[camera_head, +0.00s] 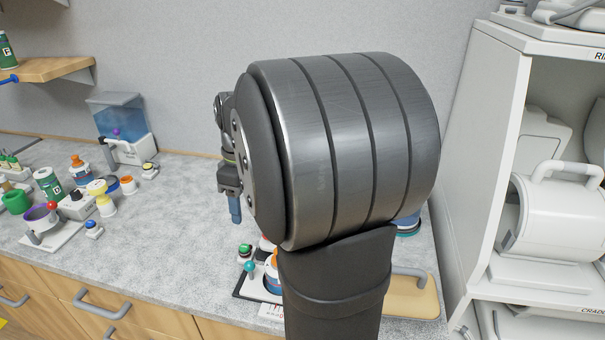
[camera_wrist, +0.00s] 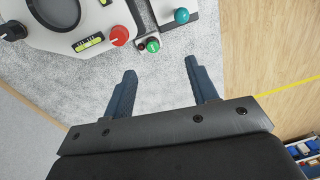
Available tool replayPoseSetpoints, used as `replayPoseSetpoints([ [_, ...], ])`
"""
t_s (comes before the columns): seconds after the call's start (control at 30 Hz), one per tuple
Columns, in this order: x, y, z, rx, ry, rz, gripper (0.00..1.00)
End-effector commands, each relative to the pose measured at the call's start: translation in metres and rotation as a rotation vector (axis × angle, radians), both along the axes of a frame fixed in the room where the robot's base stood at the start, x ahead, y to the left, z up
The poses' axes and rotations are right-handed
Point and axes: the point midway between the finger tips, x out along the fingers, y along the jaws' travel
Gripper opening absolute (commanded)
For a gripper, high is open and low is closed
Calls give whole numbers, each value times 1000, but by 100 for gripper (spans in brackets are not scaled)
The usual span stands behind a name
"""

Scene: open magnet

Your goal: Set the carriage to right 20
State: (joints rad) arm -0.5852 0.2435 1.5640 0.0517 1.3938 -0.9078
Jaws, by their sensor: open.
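My gripper (camera_head: 234,205) hangs above the counter at the left of my arm in the head view. In the wrist view its two dark blue fingers (camera_wrist: 160,68) are apart with only bare counter between them. A white device (camera_wrist: 50,42) at the wrist view's top left has a dark opening, a red knob (camera_wrist: 119,36), a black knob (camera_wrist: 14,30) and a yellow-green scale (camera_wrist: 89,43). Right of it are a teal ball (camera_wrist: 182,15) on a white panel and a green button (camera_wrist: 153,45). I cannot tell which part is the carriage; its setting is unreadable.
My arm hides much of the counter's right side in the head view. A teal ball (camera_head: 250,266) and a green button (camera_head: 245,250) show beside it. Bottles and a purple bowl device (camera_head: 40,222) stand left. A white shelf unit (camera_head: 487,140) stands right. The counter's middle (camera_head: 165,225) is clear.

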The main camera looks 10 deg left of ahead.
Motion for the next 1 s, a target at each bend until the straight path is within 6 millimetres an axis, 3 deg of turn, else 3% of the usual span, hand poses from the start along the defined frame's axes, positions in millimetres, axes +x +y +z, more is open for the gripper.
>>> replayPoseSetpoints([
  [0.1, -10, -17, 33, 10, 61, -67, 45],
  [0.2, -18, -25, 49, 14, 99, -99, 45],
  [0.33, -23, -28, 48, 13, 117, -109, 45],
  [0.47, -27, -27, 28, 11, 119, -108, 45],
  [1.0, -48, -23, -85, 11, 118, -108, 45],
])
